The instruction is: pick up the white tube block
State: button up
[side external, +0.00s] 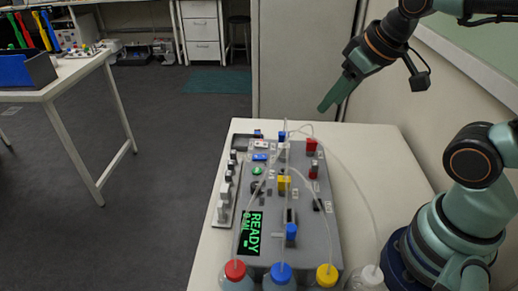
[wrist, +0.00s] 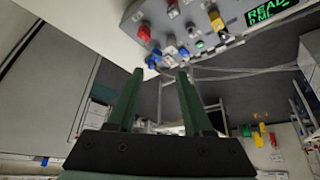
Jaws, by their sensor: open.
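A pale block (side external: 284,150) stands near the far end of the grey control panel (side external: 318,235), with a thin tube by it. It may be the white tube block, but it is too small to be sure. In the wrist view I cannot pick it out clearly among the small parts of the panel (wrist: 185,20). My gripper (side external: 324,106) is in the air beyond the panel's far end, above and to the right of the pale block. In the wrist view my gripper (wrist: 160,74) is open, with nothing between its fingers.
Red (side external: 311,145), yellow (side external: 284,184) and blue (side external: 291,231) blocks stand on the panel. Capped bottles, red (side external: 236,270), blue (side external: 281,272), yellow (side external: 327,275) and white (side external: 370,275), line the near edge. Thin tubes arch over the panel. The white table (side external: 385,150) is bare at far right.

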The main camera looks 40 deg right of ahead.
jog(key=o, duration=0.3)
jog(key=shift+o, duration=0.2)
jog(key=n+g, duration=0.6)
jog(key=n, duration=0.3)
send_over(225, 188)
jog(key=f, duration=1.5)
jog(key=shift+w+f, duration=0.25)
jog(key=shift+f, duration=0.15)
jog(key=shift+s+f, duration=0.15)
jog(key=shift+f, duration=1.2)
jog(key=shift+s+f, duration=0.15)
jog(key=shift+f, duration=1.15)
